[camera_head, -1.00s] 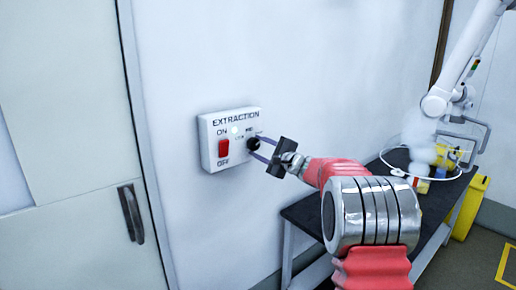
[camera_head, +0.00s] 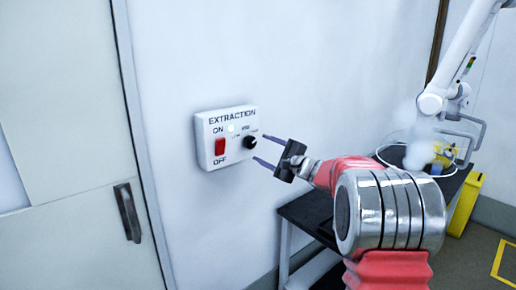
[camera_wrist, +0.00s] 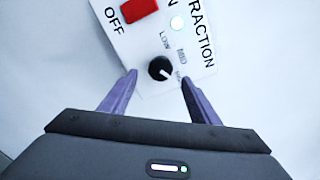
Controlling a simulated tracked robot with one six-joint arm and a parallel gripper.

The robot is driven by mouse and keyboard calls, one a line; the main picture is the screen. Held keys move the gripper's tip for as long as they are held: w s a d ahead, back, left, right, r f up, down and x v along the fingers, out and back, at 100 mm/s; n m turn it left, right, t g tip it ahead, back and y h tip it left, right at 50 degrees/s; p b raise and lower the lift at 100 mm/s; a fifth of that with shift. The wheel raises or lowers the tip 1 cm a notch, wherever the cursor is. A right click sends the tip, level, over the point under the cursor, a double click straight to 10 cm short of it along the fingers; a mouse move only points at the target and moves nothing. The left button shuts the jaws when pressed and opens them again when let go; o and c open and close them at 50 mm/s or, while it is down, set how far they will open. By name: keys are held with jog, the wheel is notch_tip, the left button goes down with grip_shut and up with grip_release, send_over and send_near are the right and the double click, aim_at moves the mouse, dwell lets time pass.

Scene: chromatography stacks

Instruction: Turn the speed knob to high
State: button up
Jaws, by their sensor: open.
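The black speed knob (camera_head: 250,142) sits at the right of the white EXTRACTION box on the wall. In the wrist view the knob (camera_wrist: 160,69) has a white mark pointing to the lower right, toward the third label after LOW and MID, which seems to be HIGH and is hard to read. My gripper (camera_head: 261,147) is open, its two purple fingers apart and empty, just off the box to the right of the knob. In the wrist view my gripper (camera_wrist: 159,77) has one fingertip on each side of the knob, with clear gaps.
The box carries a red ON/OFF switch (camera_head: 220,146) and a lit white lamp (camera_head: 231,128) left of the knob. A door with a dark handle (camera_head: 128,212) is at the left. A dark table (camera_head: 305,213) stands right, partly behind my arm.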

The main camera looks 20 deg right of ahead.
jog(key=v, duration=0.8)
jog(key=shift+s, duration=0.2)
jog(key=shift+f, duration=0.15)
